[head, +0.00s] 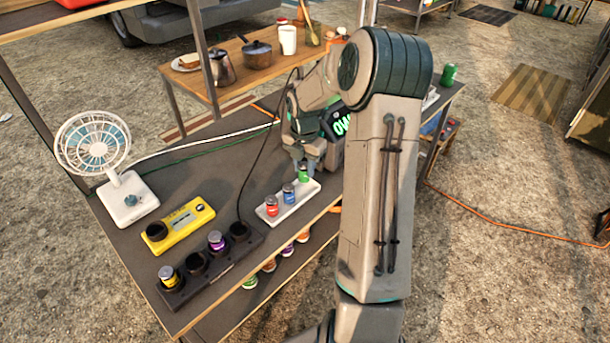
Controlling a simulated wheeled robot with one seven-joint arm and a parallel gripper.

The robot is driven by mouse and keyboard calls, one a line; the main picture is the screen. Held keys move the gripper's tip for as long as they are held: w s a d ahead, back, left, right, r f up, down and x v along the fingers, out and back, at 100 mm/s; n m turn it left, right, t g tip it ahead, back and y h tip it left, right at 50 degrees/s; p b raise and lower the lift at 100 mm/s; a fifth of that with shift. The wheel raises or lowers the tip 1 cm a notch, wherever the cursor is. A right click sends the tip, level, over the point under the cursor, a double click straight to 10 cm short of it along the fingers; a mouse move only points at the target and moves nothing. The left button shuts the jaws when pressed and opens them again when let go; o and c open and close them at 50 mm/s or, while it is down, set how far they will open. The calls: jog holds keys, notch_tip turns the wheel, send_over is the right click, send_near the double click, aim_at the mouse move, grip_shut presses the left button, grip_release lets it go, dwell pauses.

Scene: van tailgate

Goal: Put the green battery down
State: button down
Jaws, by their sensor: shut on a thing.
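The green battery (304,174) stands upright at the far right end of a white tray (264,214). My gripper (305,164) is above it, pointing down, shut on its top. I cannot tell whether the battery's base touches the tray. A red battery (272,205) and a blue battery (289,194) stand in the same tray, in line with the green one. My arm passes close to the tray's right side.
A dark charger block (225,254) with yellow and purple batteries and empty sockets lies front left. A yellow device (181,227) with a dark socket and a white fan (128,198) stand behind it. Cables cross the tabletop. More batteries (269,265) sit below the front edge.

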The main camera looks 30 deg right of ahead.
aim_at(305, 176)
jog(key=shift+f, duration=1.9)
jog(key=shift+f, duration=0.1)
jog(key=c, duration=1.1)
grip_release()
